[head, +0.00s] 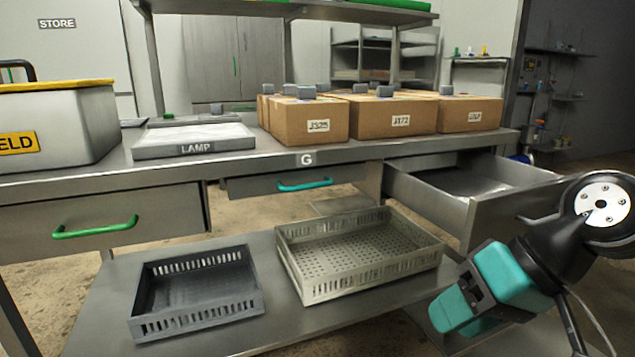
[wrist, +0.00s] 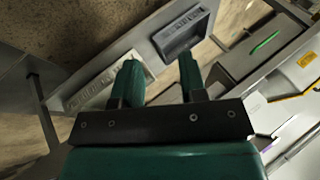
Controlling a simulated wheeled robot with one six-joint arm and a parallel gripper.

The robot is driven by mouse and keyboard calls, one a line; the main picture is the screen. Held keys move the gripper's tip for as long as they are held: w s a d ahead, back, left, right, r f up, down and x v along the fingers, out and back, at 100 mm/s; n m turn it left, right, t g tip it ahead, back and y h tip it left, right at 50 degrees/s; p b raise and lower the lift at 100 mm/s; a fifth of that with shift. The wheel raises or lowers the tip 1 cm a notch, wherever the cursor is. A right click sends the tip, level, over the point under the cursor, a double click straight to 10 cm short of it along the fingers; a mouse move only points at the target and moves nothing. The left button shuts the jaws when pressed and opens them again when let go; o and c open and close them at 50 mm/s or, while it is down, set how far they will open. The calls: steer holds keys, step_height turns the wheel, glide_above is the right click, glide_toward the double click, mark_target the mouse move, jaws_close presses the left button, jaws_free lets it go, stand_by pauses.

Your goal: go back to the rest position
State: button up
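My gripper (head: 462,318) is at the lower right in the head view, in front of the open right drawer and beside the lower shelf. Its fingers point down and to the left. In the wrist view my gripper (wrist: 160,72) shows two teal fingers standing apart with nothing between them. The lower shelf lies beyond the gap. My gripper is open and holds nothing. No object of the task is named apart from my own arm.
The right drawer (head: 428,204) stands open, close to my arm. A beige basket (head: 372,272) and a dark crate (head: 200,319) stand on the lower shelf. Boxes, a lamp panel (head: 194,146) and a yellow-rimmed bin (head: 65,128) sit on the bench. Two other drawers look shut.

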steer(key=s+a+n+g+h, duration=0.2)
steer(key=s+n+h, duration=0.15)
steer(key=s, duration=0.45)
step_height(320, 180, up, 33)
steer(key=n+p, duration=0.1)
steer(key=p, duration=3.1)
steer(key=shift+a+y, duration=0.15)
steer(key=shift+y, duration=0.2)
steer(key=shift+s+f, duration=0.1)
